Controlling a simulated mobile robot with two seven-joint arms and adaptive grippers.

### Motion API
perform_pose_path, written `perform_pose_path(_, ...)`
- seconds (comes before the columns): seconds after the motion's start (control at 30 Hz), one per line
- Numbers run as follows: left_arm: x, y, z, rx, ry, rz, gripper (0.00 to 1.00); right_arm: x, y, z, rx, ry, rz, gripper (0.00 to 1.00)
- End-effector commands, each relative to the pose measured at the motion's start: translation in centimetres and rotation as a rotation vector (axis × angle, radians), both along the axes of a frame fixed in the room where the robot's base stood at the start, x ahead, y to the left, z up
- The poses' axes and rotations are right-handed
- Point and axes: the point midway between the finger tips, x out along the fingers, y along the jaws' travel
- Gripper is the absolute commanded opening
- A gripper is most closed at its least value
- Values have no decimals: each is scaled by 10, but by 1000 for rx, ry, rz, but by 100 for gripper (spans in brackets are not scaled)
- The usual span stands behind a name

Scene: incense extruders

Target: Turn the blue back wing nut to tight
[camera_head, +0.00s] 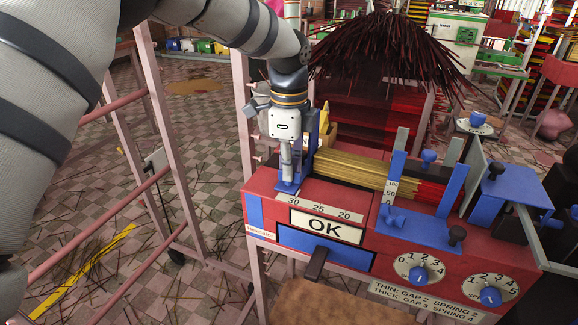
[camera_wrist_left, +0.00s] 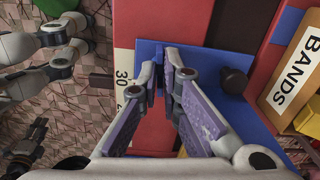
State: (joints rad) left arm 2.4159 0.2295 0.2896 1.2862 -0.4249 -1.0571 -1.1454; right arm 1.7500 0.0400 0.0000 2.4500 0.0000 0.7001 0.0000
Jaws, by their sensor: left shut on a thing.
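My left gripper (camera_head: 288,168) reaches straight down onto the blue bracket (camera_head: 284,187) at the left end of the red extruder (camera_head: 262,208). In the left wrist view the gripper (camera_wrist_left: 168,62) has its two fingers drawn together around a small blue part (camera_wrist_left: 159,78), which seems to be the back wing nut. The fingers hide most of it, so its angle cannot be told. A dark round knob (camera_wrist_left: 235,80) stands on the blue plate beside the fingers. The front display (camera_head: 325,225) reads OK.
A bundle of yellow and red sticks (camera_head: 350,172) lies across the extruder, right of the gripper. Another blue bracket with a wing nut (camera_head: 429,158) stands beyond it. A box labelled BANDS (camera_wrist_left: 298,68) is close to the fingers. Two dials (camera_head: 421,271) face front.

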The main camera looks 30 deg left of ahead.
Motion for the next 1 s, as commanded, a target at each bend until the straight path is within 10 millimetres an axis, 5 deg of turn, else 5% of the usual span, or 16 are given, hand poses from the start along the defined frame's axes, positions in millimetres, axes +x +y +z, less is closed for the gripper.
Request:
perform_pose_path(0.03,0,0,1,-2,-1,0,0,0,0,0,0,0,0,38)
perform_pose_path(0.17,0,0,1,-1,-1,1,26,0,0,0,0,0,0,38)
perform_pose_path(0.47,0,0,3,-1,-1,1,26,0,0,0,0,0,0,38)
perform_pose_path(0.8,1,0,84,0,-6,1,26,0,0,0,0,0,0,38)
perform_pose_path(1.0,1,0,116,-1,-3,0,26,0,0,0,0,0,0,38)
